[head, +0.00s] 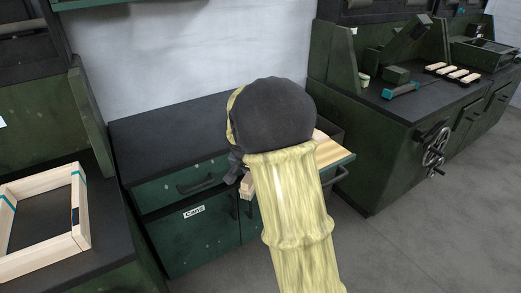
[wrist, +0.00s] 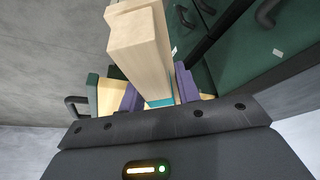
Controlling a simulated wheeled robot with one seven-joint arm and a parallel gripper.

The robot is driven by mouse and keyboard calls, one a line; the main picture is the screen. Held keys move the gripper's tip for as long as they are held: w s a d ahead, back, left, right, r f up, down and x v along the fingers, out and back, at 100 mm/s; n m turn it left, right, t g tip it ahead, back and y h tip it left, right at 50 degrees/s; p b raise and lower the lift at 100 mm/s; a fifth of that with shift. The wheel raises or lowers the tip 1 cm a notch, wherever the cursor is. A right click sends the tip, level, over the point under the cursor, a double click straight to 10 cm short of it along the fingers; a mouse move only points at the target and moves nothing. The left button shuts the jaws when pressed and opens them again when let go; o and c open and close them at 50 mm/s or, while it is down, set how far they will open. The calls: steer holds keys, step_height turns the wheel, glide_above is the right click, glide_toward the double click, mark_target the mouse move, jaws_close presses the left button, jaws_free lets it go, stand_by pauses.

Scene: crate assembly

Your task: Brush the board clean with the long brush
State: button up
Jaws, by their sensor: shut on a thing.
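In the wrist view, part of a yellowish board surface (wrist: 110,98) shows beyond the fingers. I cannot tell whether the brush touches the board.
A wooden crate frame (head: 78,215) sits on the left bench. The middle cabinet's top (head: 165,135) is bare at left.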

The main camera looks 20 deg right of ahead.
steer(key=s+a+f+n+y, duration=0.1)
steer(key=s+a+f+n, duration=0.2)
steer(key=f, duration=0.5)
steer(key=s+a+f+n+t+y, duration=0.1)
steer(key=s+a+f+n+y, duration=0.1)
steer(key=f, duration=0.7)
steer(key=s+a+n, duration=0.1)
steer(key=a+n, duration=0.1)
steer(key=n, duration=0.1)
steer(key=shift+a+f, duration=0.15)
